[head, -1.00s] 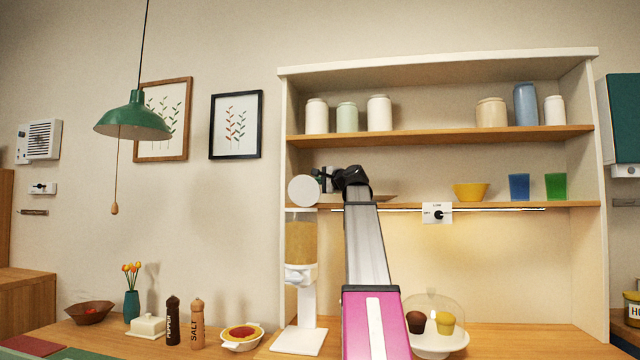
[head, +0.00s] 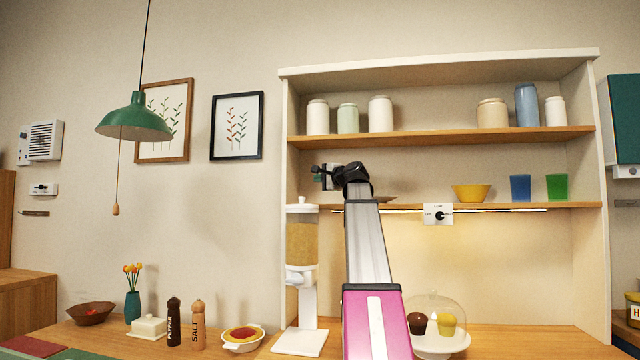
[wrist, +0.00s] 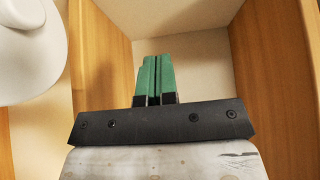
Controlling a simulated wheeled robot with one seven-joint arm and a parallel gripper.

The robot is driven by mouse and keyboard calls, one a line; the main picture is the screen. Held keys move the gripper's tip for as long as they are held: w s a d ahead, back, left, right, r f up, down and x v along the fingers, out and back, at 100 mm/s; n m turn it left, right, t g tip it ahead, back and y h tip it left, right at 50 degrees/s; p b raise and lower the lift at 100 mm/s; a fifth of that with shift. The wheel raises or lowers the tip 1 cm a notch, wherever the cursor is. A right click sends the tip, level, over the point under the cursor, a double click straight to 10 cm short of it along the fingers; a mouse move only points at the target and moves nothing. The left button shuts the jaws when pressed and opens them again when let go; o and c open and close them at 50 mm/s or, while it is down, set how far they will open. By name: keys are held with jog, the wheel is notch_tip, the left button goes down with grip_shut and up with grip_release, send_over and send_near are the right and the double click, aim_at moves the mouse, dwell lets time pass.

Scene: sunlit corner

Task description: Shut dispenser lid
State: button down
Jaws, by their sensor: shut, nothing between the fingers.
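The dispenser (head: 302,250) stands on the counter, a clear tube of tan contents on a white stand. Its round white lid (head: 302,208) lies flat across the top of the tube, with a small knob on it. My gripper (head: 318,172) is above and slightly right of the lid, apart from it, in front of the upper shelf space. In the wrist view my gripper (wrist: 157,75) shows its green fingers together with nothing between them. A white rounded part, likely the lid (wrist: 30,50), fills the upper left of the wrist view, clear of the fingers.
The wooden shelf (head: 500,205) beside the dispenser holds a yellow bowl (head: 472,193), a blue cup (head: 520,187) and a green cup (head: 557,187). A glass dome (head: 436,308) over cupcakes stands on the counter to the right. A red-filled dish (head: 243,337) stands left of the dispenser.

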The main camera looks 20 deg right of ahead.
jog(key=shift+s+a+r, duration=0.35)
jog(key=shift+s+r, duration=0.2)
jog(key=shift+r, duration=0.1)
jog(key=shift+s+a+r, duration=0.4)
jog(key=shift+s+r, duration=0.1)
jog(key=shift+r, duration=0.1)
jog(key=shift+s+a+r, duration=0.35)
jog(key=shift+s+r, duration=0.2)
jog(key=shift+r, duration=0.1)
